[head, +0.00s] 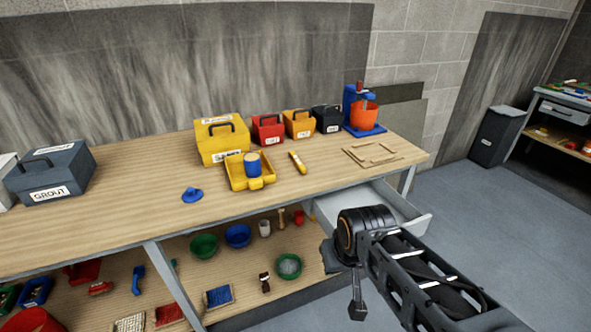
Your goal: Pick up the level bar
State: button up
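A short yellow bar (298,162), which looks like the level bar, lies on the wooden workbench (130,215), just right of a yellow tray (240,181) that holds a blue cylinder (252,164). My gripper (357,308) hangs at the end of my dark arm, in front of the bench and below its top, well apart from the bar. Its fingers are too small and dark to tell whether they are open or shut. Nothing is seen held in it.
Yellow, red and black toolboxes (327,118) and a blue stand with an orange bucket (364,115) line the back. A wooden frame (372,154) lies right of the bar. An open drawer (405,218) juts out near my arm. Bowls and tools fill the lower shelf.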

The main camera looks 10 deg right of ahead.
aim_at(303, 170)
jog(key=u, duration=0.3)
jog(key=i, duration=1.2)
jog(key=z, duration=0.25)
